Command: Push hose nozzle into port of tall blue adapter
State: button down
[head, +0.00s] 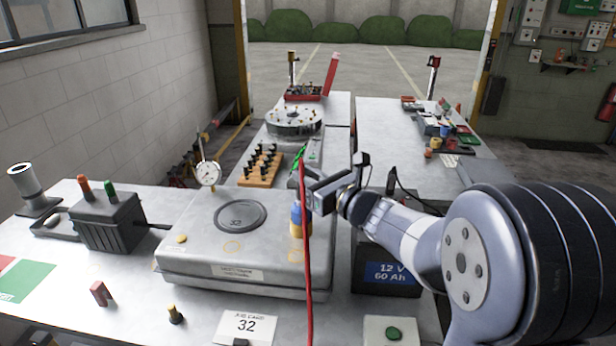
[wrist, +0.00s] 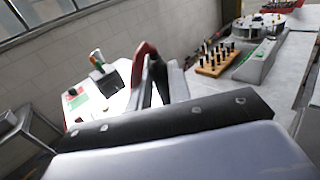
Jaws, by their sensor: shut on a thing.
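The blue adapter (head: 296,218) stands upright near the right end of the grey metal plate. Its lower part looks tan. My gripper (head: 301,178) is above the adapter in the head view, shut on the hose nozzle. The red hose (head: 307,260) hangs from the gripper, passing just right of the adapter and down past the plate's front edge. In the wrist view a red curved piece of hose (wrist: 143,54) shows at the fingers (wrist: 155,80). The nozzle tip and the adapter's port cannot be made out, so I cannot tell whether they touch.
The grey plate (head: 195,250) carries a dark disc (head: 240,217) and a dial gauge (head: 208,174). A wooden peg block (head: 261,167) stands behind. A black battery (head: 385,270) sits right of the plate, under my arm. A job card (head: 246,327) lies in front.

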jog(key=shift+f, duration=0.15)
jog(key=c, duration=1.2)
grip_release()
jog(key=shift+c, duration=0.2)
jog(key=b+v, duration=0.1)
jog(key=v, duration=0.9)
jog(key=shift+s+d+b, duration=0.25)
jog(key=shift+s+b, duration=0.05)
jog(key=shift+s, duration=0.05)
jog(key=p+x, duration=0.1)
jog(key=x, duration=1)
jog(key=shift+r+p, duration=0.35)
jog(key=shift+p, duration=0.25)
jog(key=shift+f, duration=0.15)
